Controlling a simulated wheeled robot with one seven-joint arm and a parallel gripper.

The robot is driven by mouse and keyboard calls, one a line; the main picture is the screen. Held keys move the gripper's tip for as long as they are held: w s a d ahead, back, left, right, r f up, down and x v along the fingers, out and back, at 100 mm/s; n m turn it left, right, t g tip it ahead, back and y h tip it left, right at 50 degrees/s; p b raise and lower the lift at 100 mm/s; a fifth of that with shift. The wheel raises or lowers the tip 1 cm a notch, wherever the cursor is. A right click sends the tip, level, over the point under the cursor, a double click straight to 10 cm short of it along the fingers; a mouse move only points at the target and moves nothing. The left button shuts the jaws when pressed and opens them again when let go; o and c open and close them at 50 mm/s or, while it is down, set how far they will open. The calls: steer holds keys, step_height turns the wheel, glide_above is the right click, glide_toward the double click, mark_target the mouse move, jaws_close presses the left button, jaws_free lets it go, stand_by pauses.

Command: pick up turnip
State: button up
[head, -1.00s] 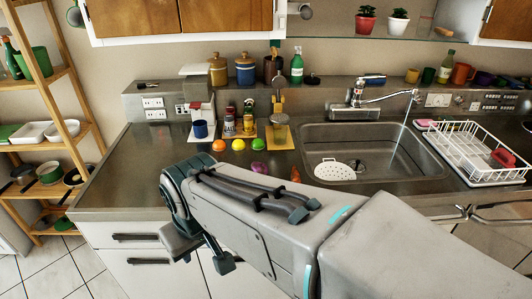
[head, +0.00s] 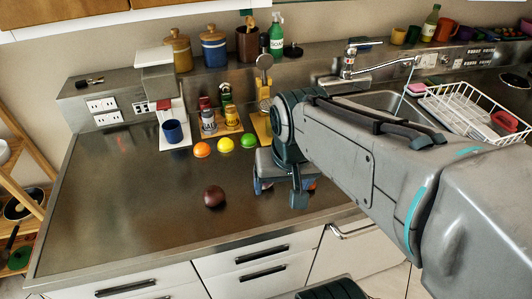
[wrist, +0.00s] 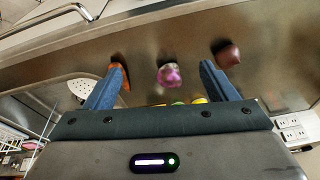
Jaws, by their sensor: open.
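The turnip (wrist: 169,75), pink-purple and whitish, lies on the steel counter in the wrist view, below and between my spread fingers. In the head view I cannot make it out behind my gripper. My gripper (head: 278,193) is open and empty, pointing down over the front part of the counter. In the wrist view its two blue fingers (wrist: 160,73) stand on either side of the turnip, with no contact that I can see.
A dark red round vegetable (head: 214,196) lies left of my gripper. An orange-brown item (wrist: 118,77) lies close by one finger. Orange, yellow and green balls (head: 226,145) sit behind. The counter's left part is clear.

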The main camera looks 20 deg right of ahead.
steer(key=w+f+m+g+b, duration=0.2)
steer(key=w+m+g, duration=0.1)
steer(key=w+m, duration=1.1)
steer(key=shift+n, duration=0.4)
steer(key=f, duration=0.8)
steer(key=shift+w+a, duration=0.1)
steer(key=shift+w, duration=0.15)
steer(key=shift+w+f+p, duration=0.2)
steer(key=shift+f, duration=1.1)
steer(key=shift+w+f+p, duration=0.15)
steer(key=shift+w+f, duration=0.05)
steer(key=shift+f, duration=1.05)
steer(key=c, duration=1.1)
